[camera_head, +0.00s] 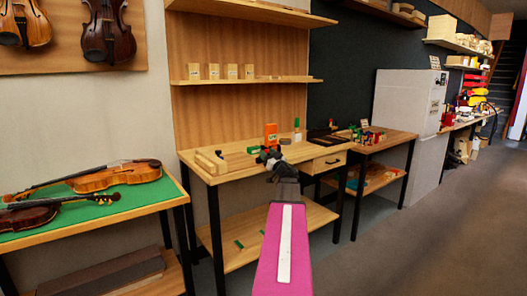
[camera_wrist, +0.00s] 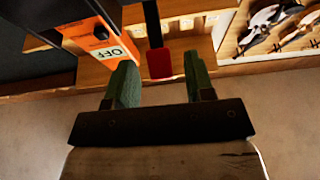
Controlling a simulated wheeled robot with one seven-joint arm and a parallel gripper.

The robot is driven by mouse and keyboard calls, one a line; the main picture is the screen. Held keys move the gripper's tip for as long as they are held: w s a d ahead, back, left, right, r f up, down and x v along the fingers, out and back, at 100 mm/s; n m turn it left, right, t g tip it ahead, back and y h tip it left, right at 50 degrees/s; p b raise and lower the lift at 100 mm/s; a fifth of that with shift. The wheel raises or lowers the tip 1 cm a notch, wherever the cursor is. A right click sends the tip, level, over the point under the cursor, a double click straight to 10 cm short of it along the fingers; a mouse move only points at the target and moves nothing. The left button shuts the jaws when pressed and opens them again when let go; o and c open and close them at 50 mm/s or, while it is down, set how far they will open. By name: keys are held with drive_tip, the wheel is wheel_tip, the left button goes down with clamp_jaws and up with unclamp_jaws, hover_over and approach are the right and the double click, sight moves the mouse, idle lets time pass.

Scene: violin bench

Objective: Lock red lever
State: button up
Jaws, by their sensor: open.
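An orange box (camera_wrist: 88,28) with a black knob and an "OFF" label shows at the upper left of the wrist view. The orange box also stands on the workbench in the head view (camera_head: 271,132). A lever with a red end (camera_wrist: 160,63) on a black shaft shows in the wrist view, right of the box. My gripper (camera_wrist: 158,78) is open; its two green fingers are on either side of the red end in the picture, with gaps visible. I cannot tell the depth between them. In the head view my gripper (camera_head: 268,155) is over the bench's front part and hides some of it.
The workbench (camera_head: 235,172) holds a wooden tray (camera_head: 210,160) at left and a green-topped piece (camera_head: 297,125) behind. A second bench (camera_head: 385,142) with small coloured parts stands at right. Violins (camera_head: 120,177) lie on a green table at left. Floor at right is clear.

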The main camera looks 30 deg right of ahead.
drive_tip(key=shift+x, duration=1.95)
drive_tip(key=shift+f, duration=0.1)
drive_tip(key=shift+c, duration=0.3)
clamp_jaws()
drive_tip(key=shift+s+f+t, duration=0.3)
drive_tip(key=shift+s+t, duration=0.1)
drive_tip(key=shift+t, duration=0.6)
drive_tip(key=shift+o, duration=0.3)
unclamp_jaws()
